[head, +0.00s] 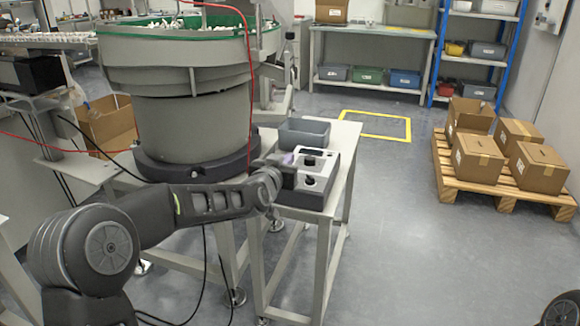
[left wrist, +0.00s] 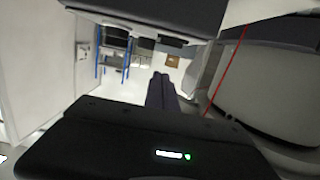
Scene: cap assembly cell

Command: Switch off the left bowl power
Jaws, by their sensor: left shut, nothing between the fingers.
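The bowl feeder (head: 190,125), a grey drum with a green-rimmed bowl on top, stands at the left of the head view. A small dark grey control box (head: 300,199) with black knobs (head: 309,181) and a light panel sits on the bench to its right. My left gripper (head: 288,159) is shut and empty at the left side of the box, partly covering it. In the left wrist view, the closed fingers (left wrist: 161,92) show in the middle, and the box (left wrist: 170,14) shows upside down at the top, with dark knobs on it. Contact with a knob cannot be told.
A grey bin (head: 304,133) stands behind the control box on the bench (head: 346,150). A red cable (head: 250,90) hangs beside the feeder. A pallet (head: 500,192) with cardboard boxes is at the right. The floor between is clear.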

